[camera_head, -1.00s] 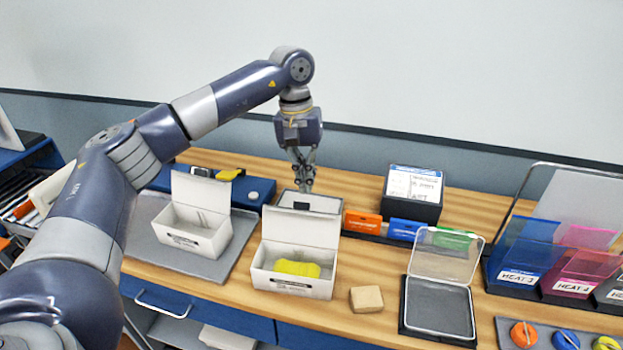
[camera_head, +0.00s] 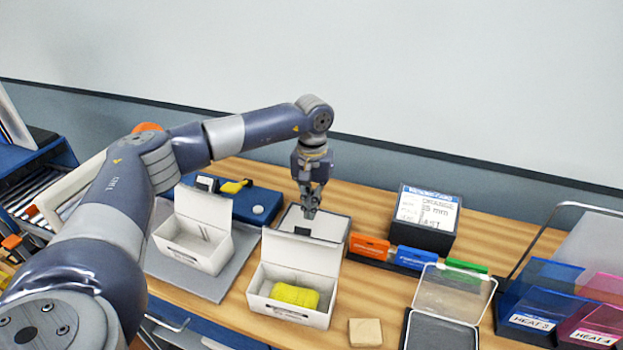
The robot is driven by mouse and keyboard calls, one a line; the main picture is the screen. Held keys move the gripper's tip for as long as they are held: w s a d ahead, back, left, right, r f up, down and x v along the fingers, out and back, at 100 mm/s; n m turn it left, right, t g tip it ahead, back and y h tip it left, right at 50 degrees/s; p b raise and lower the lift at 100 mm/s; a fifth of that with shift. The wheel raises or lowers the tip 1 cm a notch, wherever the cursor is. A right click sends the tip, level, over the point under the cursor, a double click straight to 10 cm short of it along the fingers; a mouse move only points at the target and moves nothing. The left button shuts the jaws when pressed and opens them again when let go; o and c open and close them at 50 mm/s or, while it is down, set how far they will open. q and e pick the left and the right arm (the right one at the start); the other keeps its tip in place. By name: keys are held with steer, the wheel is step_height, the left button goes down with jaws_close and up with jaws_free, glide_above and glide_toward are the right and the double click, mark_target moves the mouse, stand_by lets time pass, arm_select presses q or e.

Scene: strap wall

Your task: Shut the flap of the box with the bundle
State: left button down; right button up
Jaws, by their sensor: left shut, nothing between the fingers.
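A white box (camera_head: 289,311) stands open near the middle of the table with a yellow bundle (camera_head: 295,294) inside. Its flap (camera_head: 301,253) stands up at the box's back edge. My left gripper (camera_head: 309,213) is shut and empty, pointing down behind the raised flap, above a grey-white panel with a dark patch (camera_head: 327,224). I cannot tell if the fingertips touch the panel. Another white box (camera_head: 190,249) stands open to the left with its own flap (camera_head: 203,207) up and no bundle showing in it. My right gripper is not in view.
A wooden block (camera_head: 365,332) lies right of the bundle's box. A clear-lidded dark case (camera_head: 452,293) stands open beyond it. Orange, blue and green blocks (camera_head: 415,257) line up behind, by a dark labelled box (camera_head: 426,214). Coloured bins (camera_head: 545,295) stand at the far right.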

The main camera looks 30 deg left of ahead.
arm_select(q)
steer(key=shift+s+d+r+p, duration=0.2)
steer(key=shift+s+p, duration=0.2)
steer(key=shift+s, duration=0.2)
steer(key=shift+s+d+r+p, duration=0.2)
steer(key=shift+s+p, duration=0.15)
steer(key=shift+s, duration=0.25)
steer(key=shift+s+d+r+p, duration=0.2)
steer(key=shift+s+p, duration=0.2)
steer(key=shift+s, duration=0.2)
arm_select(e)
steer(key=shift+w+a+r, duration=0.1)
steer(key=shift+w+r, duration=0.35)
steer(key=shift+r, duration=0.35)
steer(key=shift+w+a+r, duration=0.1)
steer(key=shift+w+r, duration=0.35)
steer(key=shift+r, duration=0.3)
